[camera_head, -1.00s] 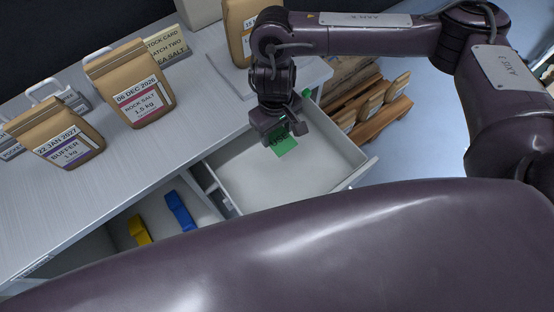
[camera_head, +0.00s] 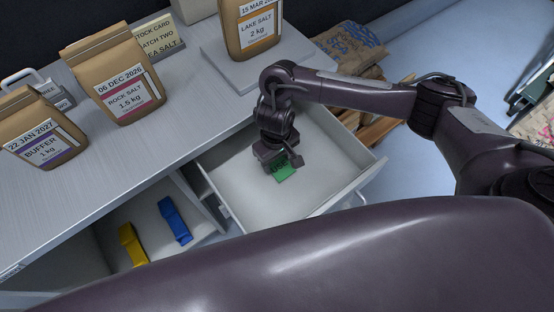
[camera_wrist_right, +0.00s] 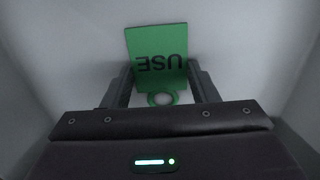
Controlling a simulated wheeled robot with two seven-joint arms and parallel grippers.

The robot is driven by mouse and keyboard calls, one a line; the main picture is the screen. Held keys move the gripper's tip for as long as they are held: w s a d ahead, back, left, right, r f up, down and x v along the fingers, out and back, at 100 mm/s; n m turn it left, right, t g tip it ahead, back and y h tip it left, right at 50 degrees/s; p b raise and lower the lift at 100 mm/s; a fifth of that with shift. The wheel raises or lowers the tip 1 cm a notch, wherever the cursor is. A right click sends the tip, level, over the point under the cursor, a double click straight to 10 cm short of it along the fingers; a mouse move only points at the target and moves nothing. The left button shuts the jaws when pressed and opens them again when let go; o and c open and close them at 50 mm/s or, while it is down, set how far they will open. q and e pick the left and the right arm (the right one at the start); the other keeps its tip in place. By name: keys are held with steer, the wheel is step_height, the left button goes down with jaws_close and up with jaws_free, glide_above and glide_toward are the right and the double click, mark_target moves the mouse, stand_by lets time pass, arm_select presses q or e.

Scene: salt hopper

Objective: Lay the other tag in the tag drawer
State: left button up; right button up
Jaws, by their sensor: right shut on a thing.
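The green tag (camera_head: 283,172) bears dark lettering, which reads "USE" in the right wrist view (camera_wrist_right: 158,52). My right gripper (camera_head: 277,160) is inside the open tag drawer (camera_head: 325,165), low over its pale floor. In the right wrist view, its two fingers (camera_wrist_right: 163,88) close on the ring end of the tag. The tag is low in the drawer; I cannot tell whether it touches the floor. My left gripper is out of the head view; a large dark arm link of mine fills the bottom.
A second open drawer at left holds a yellow clip (camera_head: 132,245) and a blue clip (camera_head: 175,220). Paper bags of rock salt (camera_head: 115,80), buffer (camera_head: 40,130) and lake salt (camera_head: 250,28) stand on the counter (camera_head: 150,150). Wooden pieces lie beyond the drawer.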

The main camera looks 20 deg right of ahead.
mark_target(276, 163)
steer(key=o, duration=0.9)
steer(key=shift+o, duration=0.2)
step_height(276, 163, up, 12)
steer(key=p, duration=0.6)
steer(key=shift+w+r, duration=0.15)
steer(key=shift+a, duration=0.1)
